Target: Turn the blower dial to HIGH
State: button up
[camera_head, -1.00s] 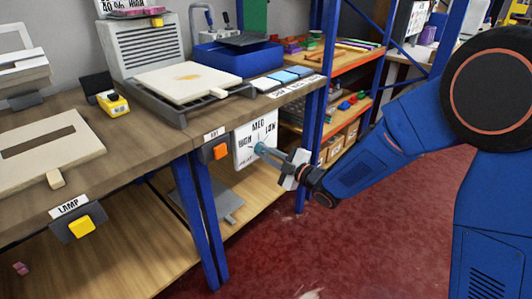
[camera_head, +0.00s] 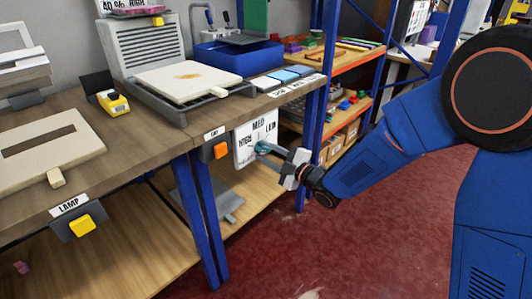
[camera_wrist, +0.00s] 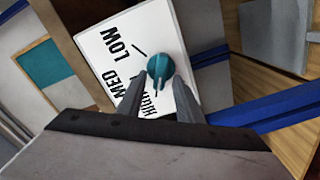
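The blower dial is a round teal knob (camera_wrist: 160,69) on a white plate (camera_head: 247,152) marked LOW, MED and HIGH. The plate hangs at the front edge of the workbench, near its right end. In the wrist view the plate's markings also show (camera_wrist: 110,45), with HIGH partly hidden by my fingers. My gripper (camera_wrist: 160,82) is at the knob, one finger on each side of it. Gaps show between fingers and knob, so it looks open. In the head view the fingers (camera_head: 268,151) cover much of the knob. I cannot tell clearly where its pointer stands.
An orange button (camera_head: 221,151) on a grey mount sits just left of the plate. A yellow LAMP switch (camera_head: 82,225) is further left. A blue table leg (camera_head: 207,220) and a lower wooden shelf lie below. A blue rack post (camera_head: 322,90) stands close at right. Red floor is clear in front.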

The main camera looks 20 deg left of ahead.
jog(key=v, duration=1.7)
jog(key=shift+d, duration=0.15)
